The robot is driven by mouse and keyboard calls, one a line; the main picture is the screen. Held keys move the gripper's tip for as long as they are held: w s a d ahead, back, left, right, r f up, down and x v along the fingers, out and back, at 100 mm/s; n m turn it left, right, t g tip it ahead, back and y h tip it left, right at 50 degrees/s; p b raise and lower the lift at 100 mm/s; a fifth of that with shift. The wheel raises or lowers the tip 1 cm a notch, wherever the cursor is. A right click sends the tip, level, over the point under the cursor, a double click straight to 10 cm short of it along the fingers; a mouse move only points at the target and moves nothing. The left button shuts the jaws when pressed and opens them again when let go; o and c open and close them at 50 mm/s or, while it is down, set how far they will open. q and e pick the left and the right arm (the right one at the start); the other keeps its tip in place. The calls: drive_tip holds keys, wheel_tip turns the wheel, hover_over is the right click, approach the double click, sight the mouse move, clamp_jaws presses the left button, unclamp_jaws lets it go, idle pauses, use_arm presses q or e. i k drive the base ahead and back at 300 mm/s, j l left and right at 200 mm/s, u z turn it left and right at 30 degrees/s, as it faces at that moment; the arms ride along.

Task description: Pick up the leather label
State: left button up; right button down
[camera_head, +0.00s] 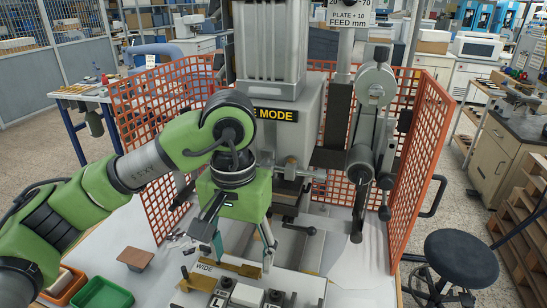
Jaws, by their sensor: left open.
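A small brown flat piece (136,257), which looks like the leather label, lies on the white table to the left of the press, raised slightly on something I cannot make out. My left gripper (243,247) points down in front of the press, to the right of the brown piece and clearly apart from it. Its two fingers are spread, and I see nothing held between them. They are over the back of a fixture (262,285) marked "WIDE", with brass-coloured parts. I cannot tell whether the fingertips touch it. My right gripper is not in view.
An orange tray (78,287) with a pale piece in it and an empty-looking green tray (102,293) are at the front left. The grey press (272,105) stands behind my gripper, between orange mesh guards (418,150). A black stool (461,258) is at the right.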

sight(139, 258)
drive_tip(key=k+j, duration=0.15)
drive_tip(key=k, duration=0.35)
drive_tip(key=k+j, duration=0.15)
drive_tip(key=k, duration=0.35)
drive_tip(key=k+j, duration=0.15)
drive_tip(key=k, duration=0.3)
